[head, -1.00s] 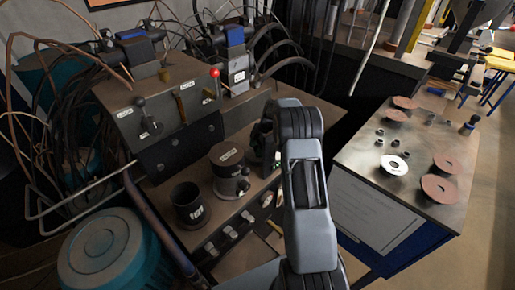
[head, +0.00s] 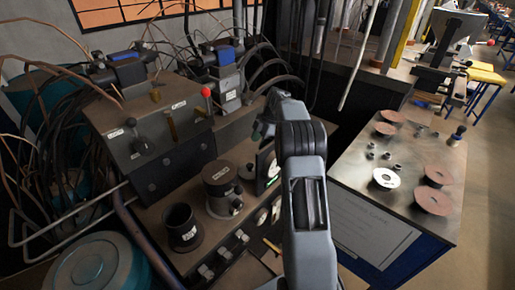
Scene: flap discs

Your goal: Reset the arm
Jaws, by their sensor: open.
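My arm (head: 309,205) rises from the bottom centre of the head view and bends at a dark joint near the middle. Its far part (head: 268,122) points away behind that joint, over the machine bench. My gripper's fingers are hidden, so I see neither their tips nor anything between them. The flap discs lie on the metal table to the right: brown ones (head: 433,200), (head: 439,174), (head: 385,129), (head: 393,116) and one with a white face (head: 386,178). My arm is apart from them in the picture.
Left of my arm is a bench with a control box (head: 150,135), red-knobbed lever (head: 206,91), dark cup (head: 182,228) and cylindrical pot (head: 220,180). Several small metal pieces (head: 398,167) lie among the discs. A teal drum (head: 100,268) stands lower left. Floor shows at right.

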